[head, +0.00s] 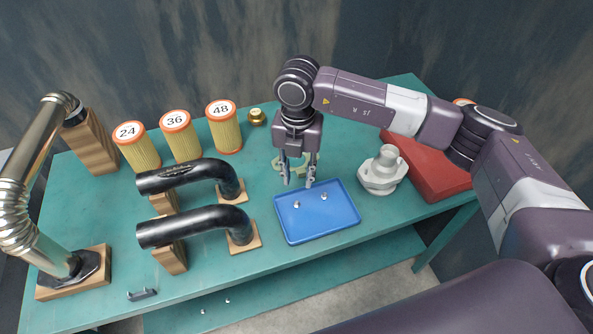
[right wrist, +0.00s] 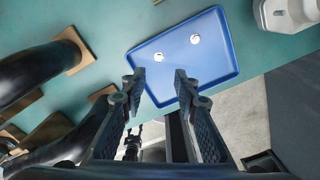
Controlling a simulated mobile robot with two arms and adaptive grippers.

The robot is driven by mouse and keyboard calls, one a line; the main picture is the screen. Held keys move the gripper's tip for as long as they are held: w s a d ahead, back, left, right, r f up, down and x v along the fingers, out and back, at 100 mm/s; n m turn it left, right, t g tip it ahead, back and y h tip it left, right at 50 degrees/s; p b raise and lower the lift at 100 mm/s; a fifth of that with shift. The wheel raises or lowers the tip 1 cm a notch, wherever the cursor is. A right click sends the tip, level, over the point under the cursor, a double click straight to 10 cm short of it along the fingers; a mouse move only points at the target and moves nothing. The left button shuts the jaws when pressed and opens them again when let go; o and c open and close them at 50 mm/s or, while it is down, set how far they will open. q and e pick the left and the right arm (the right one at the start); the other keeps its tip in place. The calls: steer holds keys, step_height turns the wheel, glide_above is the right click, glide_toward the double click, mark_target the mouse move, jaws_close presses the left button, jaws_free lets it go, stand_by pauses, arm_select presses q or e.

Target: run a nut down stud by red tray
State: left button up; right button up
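My right gripper (head: 298,183) is open and empty, pointing down near the far-left edge of the blue tray (head: 344,223). In the right wrist view its two fingers (right wrist: 158,84) are apart with nothing between them. Two small silvery nuts lie in the blue tray, a left nut (head: 297,204) and a right nut (head: 323,196); in the right wrist view they show as bright round pieces (right wrist: 158,57) (right wrist: 195,39). A red tray or box (head: 432,178) lies at the right, partly behind my right arm. A pale grey casting (head: 383,171) stands beside it. I cannot make out a stud.
Two black curved pipes (head: 190,172) (head: 195,225) rest on wooden blocks left of the blue tray. Several yellow filters (head: 181,137) and a brass piece (head: 257,117) stand behind. A metal flexible pipe (head: 15,200) is at far left. A greenish part (head: 277,163) is partly hidden behind my gripper.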

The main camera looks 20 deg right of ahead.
mark_target(297, 201)
step_height(297, 201, down, 4)
steer(key=shift+w+r+b, duration=0.1)
steer(key=shift+w+b, duration=0.05)
steer(key=shift+b, duration=0.8)
steer(key=shift+f, duration=0.45)
step_height(297, 201, down, 4)
steer(key=b, duration=0.3)
steer(key=shift+r, duration=0.25)
steer(key=shift+f+b, duration=0.75)
steer(key=shift+f, duration=0.05)
arm_select(q)
step_height(297, 201, down, 7)
steer(key=shift+w, duration=0.45)
arm_select(e)
steer(key=shift+f, duration=0.1)
jaws_close()
